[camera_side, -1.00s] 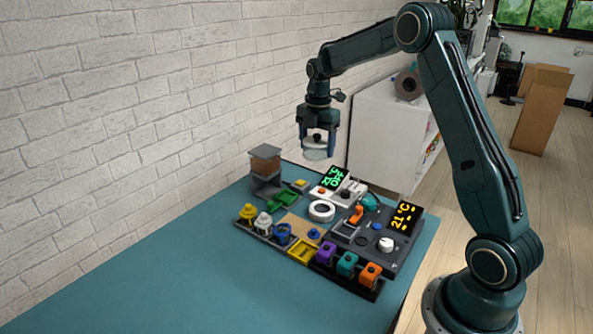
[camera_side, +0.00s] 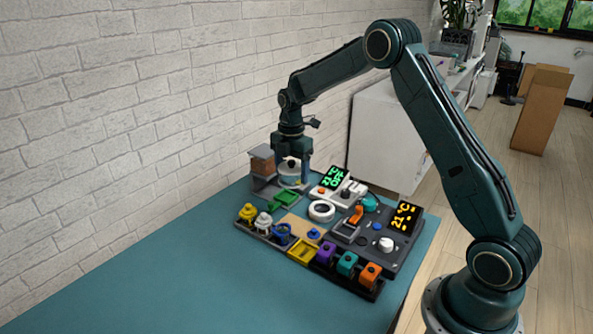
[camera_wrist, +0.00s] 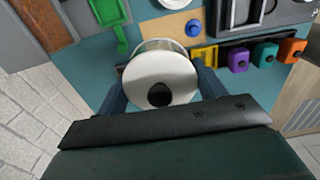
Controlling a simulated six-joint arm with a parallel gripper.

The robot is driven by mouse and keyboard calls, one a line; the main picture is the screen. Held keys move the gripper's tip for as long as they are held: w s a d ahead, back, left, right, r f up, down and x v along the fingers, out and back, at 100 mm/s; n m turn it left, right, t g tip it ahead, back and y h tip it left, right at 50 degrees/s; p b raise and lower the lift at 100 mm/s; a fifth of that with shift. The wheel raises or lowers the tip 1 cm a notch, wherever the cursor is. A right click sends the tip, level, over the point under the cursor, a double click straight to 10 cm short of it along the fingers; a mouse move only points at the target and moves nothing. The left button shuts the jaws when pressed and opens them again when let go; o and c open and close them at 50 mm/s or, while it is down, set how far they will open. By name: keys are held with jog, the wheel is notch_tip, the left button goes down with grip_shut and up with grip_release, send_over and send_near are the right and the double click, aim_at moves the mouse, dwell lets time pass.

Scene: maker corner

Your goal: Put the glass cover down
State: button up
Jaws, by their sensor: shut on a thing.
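The glass cover (camera_side: 291,175) is a short clear cylinder with a pale lid and a dark knob. My gripper (camera_side: 291,168) is shut on it, with one finger on each side. In the side view the cover is low at the back of the table, right of the wooden block and behind the green part. I cannot tell whether its rim touches anything below. In the wrist view the white lid and black knob of the cover (camera_wrist: 160,80) fill the space between the fingers of my gripper (camera_wrist: 160,88).
A wooden block (camera_side: 262,153) on a grey stand is close on the left. A green tray (camera_side: 286,198), a white ring (camera_side: 321,211) and a lit green display (camera_side: 335,178) are near. The teal table (camera_side: 150,285) is clear at front left.

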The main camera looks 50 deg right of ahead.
aim_at(292, 224)
notch_tip(292, 224, down, 16)
jog(key=shift+r, duration=0.15)
dwell(0.7)
jog(key=o, duration=1)
notch_tip(292, 224, up, 12)
dwell(0.5)
jog(key=shift+r, duration=0.1)
dwell(0.4)
